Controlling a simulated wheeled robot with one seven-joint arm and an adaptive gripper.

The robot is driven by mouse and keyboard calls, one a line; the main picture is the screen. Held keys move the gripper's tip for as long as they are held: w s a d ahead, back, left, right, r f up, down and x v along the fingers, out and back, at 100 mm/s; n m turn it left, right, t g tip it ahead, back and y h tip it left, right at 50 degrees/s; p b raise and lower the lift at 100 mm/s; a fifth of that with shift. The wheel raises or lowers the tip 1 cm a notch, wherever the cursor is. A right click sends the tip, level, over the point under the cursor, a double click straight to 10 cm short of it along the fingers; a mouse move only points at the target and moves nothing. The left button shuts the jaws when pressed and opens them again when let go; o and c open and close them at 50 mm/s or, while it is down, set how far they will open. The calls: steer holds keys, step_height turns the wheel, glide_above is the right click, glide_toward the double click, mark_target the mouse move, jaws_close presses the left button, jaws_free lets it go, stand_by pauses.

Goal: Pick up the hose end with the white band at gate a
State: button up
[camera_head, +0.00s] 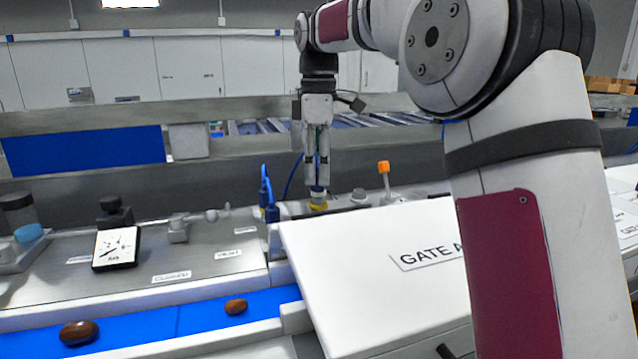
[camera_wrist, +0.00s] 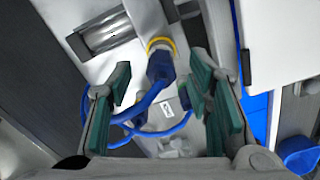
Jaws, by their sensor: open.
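The gate cover labelled GATE A (camera_head: 345,262) is a white slanted panel right of centre in the head view. Behind its upper edge, a fitting with a yellow collar (camera_head: 318,205) stands directly below my gripper (camera_head: 317,186). My gripper points down with its two fingers apart. In the wrist view, a blue hose end (camera_wrist: 160,66) sits at the yellow collar (camera_wrist: 160,43) between the open fingers of my gripper (camera_wrist: 160,72), with no clear contact. Its blue hose (camera_wrist: 150,128) loops between the fingers. A white band cannot be made out clearly in the wrist view.
Other blue hose connectors (camera_head: 270,208) stand left of the cover. An orange-topped post (camera_head: 384,170) rises to the right of the fitting. A dial gauge (camera_head: 116,248) is on the metal deck. Brown dates (camera_head: 79,333) lie on the blue belt (camera_head: 190,318).

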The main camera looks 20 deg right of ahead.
mark_target(318, 188)
steer(key=shift+f, duration=1.5)
steer(key=shift+c, duration=0.2)
jaws_close()
steer(key=shift+r, duration=0.1)
